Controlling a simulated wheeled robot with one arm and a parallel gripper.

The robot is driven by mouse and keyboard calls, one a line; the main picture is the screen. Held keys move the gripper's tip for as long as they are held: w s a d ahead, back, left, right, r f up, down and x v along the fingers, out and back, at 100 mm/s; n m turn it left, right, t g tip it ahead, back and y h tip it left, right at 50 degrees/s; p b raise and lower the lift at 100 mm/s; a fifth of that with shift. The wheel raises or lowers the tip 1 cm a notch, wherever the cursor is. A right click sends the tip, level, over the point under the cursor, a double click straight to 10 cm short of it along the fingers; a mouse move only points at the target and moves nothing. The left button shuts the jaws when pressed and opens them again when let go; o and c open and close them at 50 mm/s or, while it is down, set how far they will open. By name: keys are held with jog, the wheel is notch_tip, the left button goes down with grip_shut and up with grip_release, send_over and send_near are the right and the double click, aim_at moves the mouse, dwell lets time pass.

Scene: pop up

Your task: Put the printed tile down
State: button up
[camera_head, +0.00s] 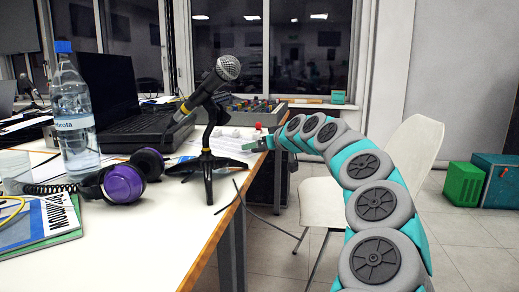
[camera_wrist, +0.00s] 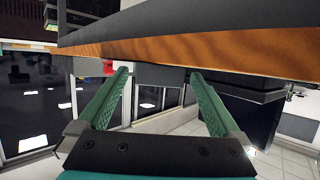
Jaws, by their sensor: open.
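My gripper (camera_wrist: 160,75) is open, its two green fingers spread wide in the wrist view with nothing visible between them. The wooden edge of the white table (camera_wrist: 200,48) runs just beyond the fingertips. In the head view my gripper (camera_head: 264,143) is at the table's right edge, behind the microphone stand, small and partly hidden by my arm. I cannot make out a printed tile in either view.
A microphone on a black stand (camera_head: 207,160), purple headphones (camera_head: 124,183), a water bottle (camera_head: 76,120) and a laptop (camera_head: 110,90) crowd the white table (camera_head: 165,235). Its near right part is clear. A white chair (camera_head: 410,150) stands behind my arm.

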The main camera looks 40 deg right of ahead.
jog(key=shift+w, duration=0.15)
jog(key=c, duration=1.5)
